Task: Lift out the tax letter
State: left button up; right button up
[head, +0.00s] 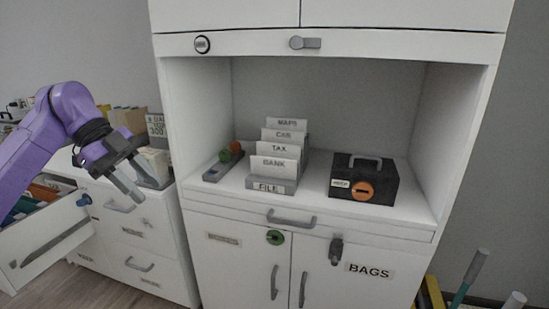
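A grey file holder (270,186) labelled FILE stands in the open shelf bay of the white cabinet. It holds upright white labelled cards one behind another: BANK (274,164) in front, then TAX (279,149), CAR (284,135) and MAPS (287,123) at the back. The lower part of the TAX card is hidden behind BANK. I cannot make out a separate letter at the TAX card. My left gripper (143,188) is left of the cabinet, well apart from the file holder, with its fingers spread and nothing seen between them. My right gripper is not in view.
A black box (379,183) with a handle and orange disc stands right of the file holder. A grey tray (222,166) with green and orange round items lies left of it. The bay's side walls and top panel bound the space. An open drawer (50,247) is at lower left.

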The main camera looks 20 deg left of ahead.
aim_at(291, 152)
jog(key=i, duration=1.45)
jog(key=z, duration=0.05)
